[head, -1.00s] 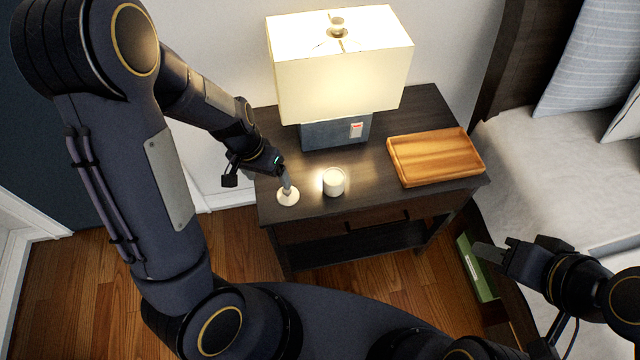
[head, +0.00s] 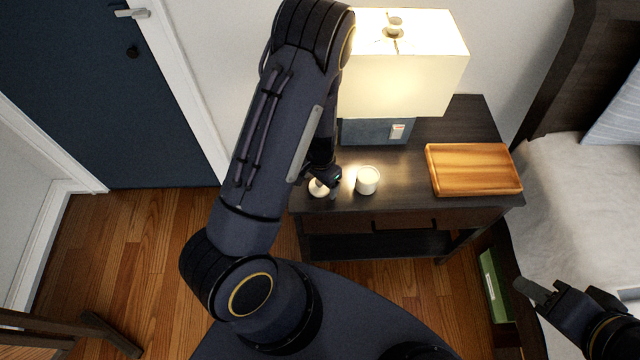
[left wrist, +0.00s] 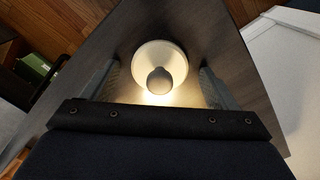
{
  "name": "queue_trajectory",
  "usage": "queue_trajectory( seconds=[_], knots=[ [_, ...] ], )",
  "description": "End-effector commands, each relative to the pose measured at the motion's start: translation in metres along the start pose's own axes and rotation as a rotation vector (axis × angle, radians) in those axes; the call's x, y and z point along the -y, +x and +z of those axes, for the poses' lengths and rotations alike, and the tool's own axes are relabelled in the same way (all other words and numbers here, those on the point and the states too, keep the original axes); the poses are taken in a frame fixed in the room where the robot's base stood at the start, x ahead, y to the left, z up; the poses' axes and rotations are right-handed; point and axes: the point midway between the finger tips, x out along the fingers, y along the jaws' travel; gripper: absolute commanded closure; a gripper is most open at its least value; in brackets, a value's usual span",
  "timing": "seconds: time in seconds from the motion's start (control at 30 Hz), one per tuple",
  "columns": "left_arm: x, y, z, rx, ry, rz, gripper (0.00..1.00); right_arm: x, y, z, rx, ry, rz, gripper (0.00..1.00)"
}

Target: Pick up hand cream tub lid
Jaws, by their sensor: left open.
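The hand cream tub lid (head: 318,189), a pale disc with a knob, lies on the dark nightstand (head: 402,195) near its front left corner. In the left wrist view the lid (left wrist: 152,54) shows from above, its grey knob towards the camera. My left gripper (left wrist: 156,88) is open, with one finger on each side of the lid and a gap to each. In the head view my left gripper (head: 324,183) is over the lid and partly hides it. An open white tub (head: 368,181) stands just right of the lid. My right gripper (head: 528,290) is at the lower right, away from the nightstand.
A lit lamp (head: 402,70) stands at the back of the nightstand. A wooden tray (head: 474,190) lies on its right side. A bed (head: 585,200) is to the right, and a green box (head: 494,288) is low beside it. A dark door (head: 90,90) is at the left.

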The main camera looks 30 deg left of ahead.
Motion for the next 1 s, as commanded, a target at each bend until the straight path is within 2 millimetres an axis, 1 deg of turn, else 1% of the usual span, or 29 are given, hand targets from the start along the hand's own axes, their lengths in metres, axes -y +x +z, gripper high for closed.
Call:
queue_trajectory(
  seconds=[0.17,0.2,0.5,0.57,0.87,1.0],
  knots=[
    [0.0,0.0006,-0.0003,-0.001,0.0,0.0,0.19,0.0,0.0,0.0,0.0,0.0,0.0,0.64],
    [0.0,0.0005,-0.0003,-0.001,0.0,0.0,0.21,0.0,0.0,0.0,0.0,0.0,0.0,0.64],
    [0.0,0.0003,-0.0001,0.0,0.0,0.0,0.6,0.0,0.0,0.0,0.0,0.0,0.0,0.64],
    [0.0,0.0003,0.0,0.0,0.0,0.0,0.66,0.0,0.0,0.0,0.0,0.0,0.0,0.64],
    [0.0,-0.0004,-0.0002,-0.001,0.0,0.0,0.67,-0.0001,0.0001,0.0001,0.0,0.0,0.0,0.64],
    [0.0,-0.0067,-0.0004,-0.001,0.001,0.0,0.67,-0.0006,0.0013,0.0007,0.0,0.0,0.0,0.64]
  ],
)
